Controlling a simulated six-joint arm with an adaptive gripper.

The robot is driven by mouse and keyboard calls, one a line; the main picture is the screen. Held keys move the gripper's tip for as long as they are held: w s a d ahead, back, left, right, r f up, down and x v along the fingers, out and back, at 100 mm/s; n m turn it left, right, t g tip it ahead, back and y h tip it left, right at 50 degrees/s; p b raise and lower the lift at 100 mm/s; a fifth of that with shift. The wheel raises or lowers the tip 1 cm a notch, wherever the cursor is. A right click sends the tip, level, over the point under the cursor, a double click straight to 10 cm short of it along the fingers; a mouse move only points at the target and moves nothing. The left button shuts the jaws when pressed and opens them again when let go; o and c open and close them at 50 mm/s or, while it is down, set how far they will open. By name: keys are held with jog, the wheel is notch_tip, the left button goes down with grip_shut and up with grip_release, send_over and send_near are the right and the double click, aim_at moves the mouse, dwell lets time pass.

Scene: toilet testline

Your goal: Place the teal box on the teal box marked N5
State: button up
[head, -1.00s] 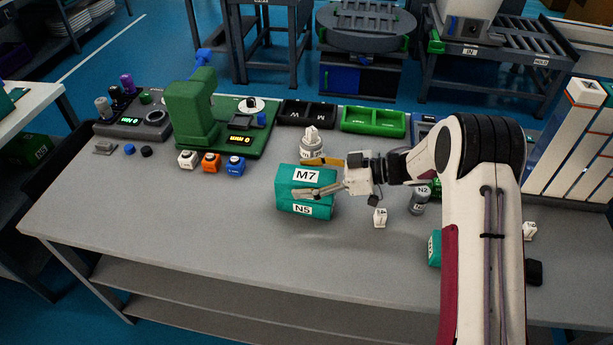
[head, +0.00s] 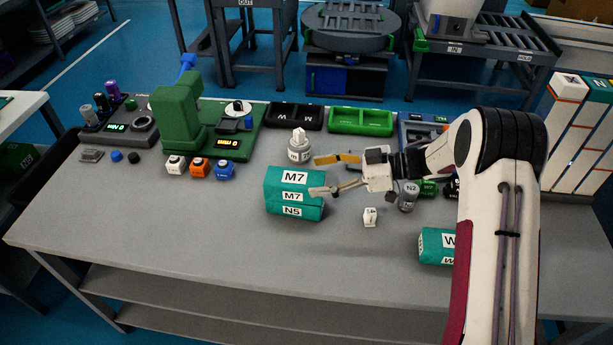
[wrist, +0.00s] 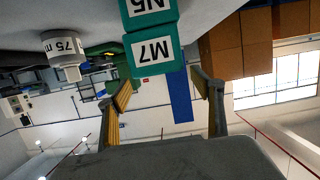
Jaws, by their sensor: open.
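A teal box marked M7 (head: 293,184) rests on top of the teal box marked N5 (head: 291,212) on the grey table, and the two look roughly lined up. My gripper (head: 318,175) is open and empty, just to the right of the stack and apart from it. In the wrist view, the M7 box (wrist: 154,50) and the N5 box (wrist: 148,9) appear upside down, beyond the open fingers (wrist: 160,100). Nothing lies between the fingers.
A grey-white weight (head: 299,148) stands behind the stack. A small white block (head: 370,217), a grey N2 cylinder (head: 408,196) and another teal box (head: 436,246) are to the right. A green machine (head: 178,115) stands at the back left. The front left table is clear.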

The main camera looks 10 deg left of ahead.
jog(key=shift+v, duration=2.5)
